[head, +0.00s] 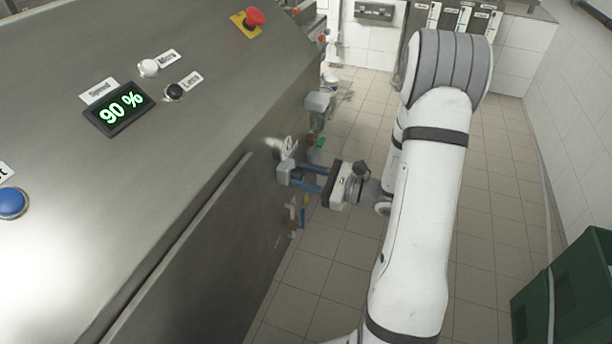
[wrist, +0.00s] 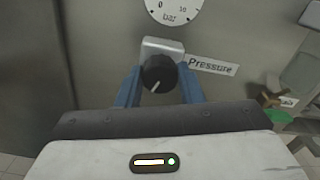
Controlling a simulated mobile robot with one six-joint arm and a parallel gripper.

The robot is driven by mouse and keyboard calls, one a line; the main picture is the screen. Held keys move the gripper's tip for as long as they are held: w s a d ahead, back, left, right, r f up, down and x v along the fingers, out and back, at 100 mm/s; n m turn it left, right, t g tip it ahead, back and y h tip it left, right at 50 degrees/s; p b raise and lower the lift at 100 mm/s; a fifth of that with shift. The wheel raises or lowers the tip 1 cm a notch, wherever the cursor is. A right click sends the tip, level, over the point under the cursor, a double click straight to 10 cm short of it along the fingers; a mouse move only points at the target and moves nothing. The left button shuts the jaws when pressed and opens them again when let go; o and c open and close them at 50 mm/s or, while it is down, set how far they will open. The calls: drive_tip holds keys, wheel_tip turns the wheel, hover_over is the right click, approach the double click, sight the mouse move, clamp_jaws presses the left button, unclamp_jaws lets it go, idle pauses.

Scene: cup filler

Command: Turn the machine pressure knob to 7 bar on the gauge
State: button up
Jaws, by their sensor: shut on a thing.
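The black pressure knob (wrist: 158,74) sits on a light grey block below the gauge in the wrist view, beside a label reading "Pressure" (wrist: 212,66). Its white pointer line points down and slightly left. The bar gauge (wrist: 174,8) is cut off at the top; 0 and 10 show, but I cannot read its needle. My gripper (wrist: 158,88) has its blue fingers on both sides of the knob, shut on it. In the head view, my gripper (head: 298,176) reaches the machine's side at the grey regulator block (head: 285,168); the knob is hidden there.
The machine's sloping steel panel (head: 130,180) fills the left, with a speed display (head: 118,108) reading 90 % and a red emergency button (head: 254,17). A green crate (head: 570,290) stands at the lower right. Tiled floor (head: 500,220) is clear between.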

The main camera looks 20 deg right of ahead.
drive_tip(key=shift+r+m+p, duration=0.15)
drive_tip(key=shift+m+p, duration=0.15)
drive_tip(key=shift+r+m+p, duration=0.1)
drive_tip(key=shift+m+p, duration=1.1)
drive_tip(key=shift+p, duration=0.05)
drive_tip(key=shift+w+d+m+p, duration=0.1)
drive_tip(key=shift+m+p, duration=1.3)
drive_tip(key=shift+m, duration=0.4)
drive_tip(key=o, duration=1)
drive_tip(key=shift+f, duration=0.2)
drive_tip(key=shift+c, duration=0.2)
drive_tip(key=v, duration=0.8)
